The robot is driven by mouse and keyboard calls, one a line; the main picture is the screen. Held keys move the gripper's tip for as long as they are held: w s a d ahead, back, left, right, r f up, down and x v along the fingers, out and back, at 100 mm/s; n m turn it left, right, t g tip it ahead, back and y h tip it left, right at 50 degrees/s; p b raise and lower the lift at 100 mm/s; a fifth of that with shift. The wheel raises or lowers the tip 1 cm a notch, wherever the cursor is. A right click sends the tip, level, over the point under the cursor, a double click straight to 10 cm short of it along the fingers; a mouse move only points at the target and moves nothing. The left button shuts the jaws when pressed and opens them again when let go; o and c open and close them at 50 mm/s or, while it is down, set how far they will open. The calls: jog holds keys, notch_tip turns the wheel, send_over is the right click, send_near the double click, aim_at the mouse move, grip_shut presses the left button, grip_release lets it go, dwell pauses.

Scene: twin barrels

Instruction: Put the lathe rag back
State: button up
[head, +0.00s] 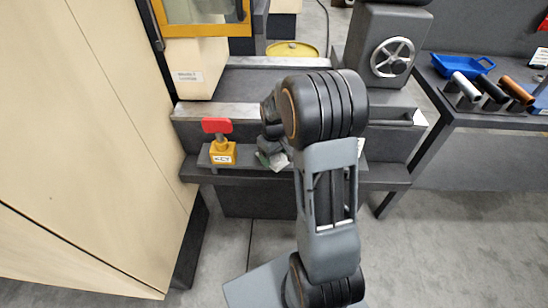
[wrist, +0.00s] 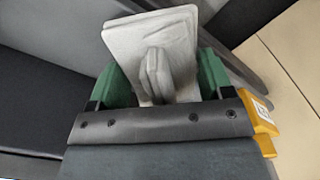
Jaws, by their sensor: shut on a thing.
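My gripper (head: 268,157) is over the shelf at the front of the lathe, largely hidden behind my own arm in the head view. In the wrist view its green fingers (wrist: 163,82) are on either side of a folded pale grey rag (wrist: 125,42), and they are shut on it. A raised fold of the rag stands up between the fingers. In the head view only a small pale piece of the rag (head: 279,162) shows below the gripper. I cannot tell whether the rag touches the shelf.
A yellow block with a red handle (head: 222,153) stands on the dark shelf (head: 375,173), left of my gripper. A tall beige cabinet (head: 95,130) borders the left. A bench at right holds a blue tray (head: 462,66) and several cylinders. A yellow barrel (head: 291,49) stands behind the lathe.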

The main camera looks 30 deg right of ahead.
jog(key=shift+f, duration=0.55)
jog(key=shift+f, duration=0.1)
jog(key=o, duration=0.9)
notch_tip(320, 180, up, 12)
jog(key=shift+f+p, duration=0.1)
jog(key=shift+p, duration=0.95)
jog(key=s+a+r+m+t, duration=0.1)
jog(key=s+a, duration=0.3)
jog(key=s, duration=0.3)
jog(key=s+a+r+m+t, duration=0.2)
jog(key=s+a, duration=0.3)
jog(key=s, duration=0.3)
jog(key=shift+s+a+r, duration=0.15)
jog(key=shift+s+r, duration=0.05)
jog(key=shift+s, duration=0.1)
